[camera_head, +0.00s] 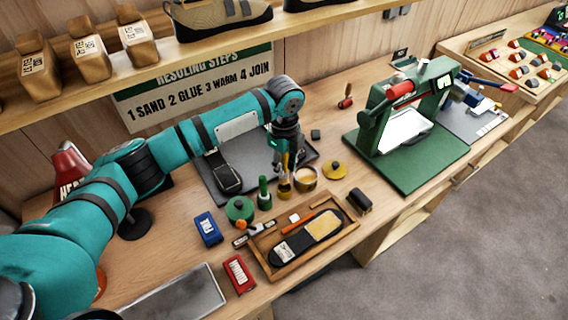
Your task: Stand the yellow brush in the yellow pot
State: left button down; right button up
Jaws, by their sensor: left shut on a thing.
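My left gripper (286,149) points down over the middle of the bench and is shut on the yellow brush (285,163), which it holds roughly upright. The brush's lower end is at a small yellow-brown piece (284,190); I cannot tell whether this is part of the brush or separate. The open yellow pot (305,180), with pale contents, is just right of the brush. In this view I cannot tell if they touch. A round yellow lid (335,170) lies to the pot's right. My right gripper is not in view.
A green bottle-shaped piece (264,195) and a round green lid or pot (239,209) stand close on the left. A wooden tray (327,255) with a shoe sole lies in front. A green press (408,125) stands right. A dark mat (217,185) lies behind.

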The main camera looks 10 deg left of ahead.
pick_arm(q)
jog(key=shift+f+b, duration=0.35)
jog(key=shift+f, duration=1.05)
jog(key=shift+f+b, duration=0.45)
jog(key=shift+f, duration=0.65)
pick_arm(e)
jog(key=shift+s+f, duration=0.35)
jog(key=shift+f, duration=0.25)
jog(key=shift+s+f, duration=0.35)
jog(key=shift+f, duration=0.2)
pick_arm(q)
jog(key=c, duration=1.1)
grip_release()
jog(key=shift+c, duration=0.2)
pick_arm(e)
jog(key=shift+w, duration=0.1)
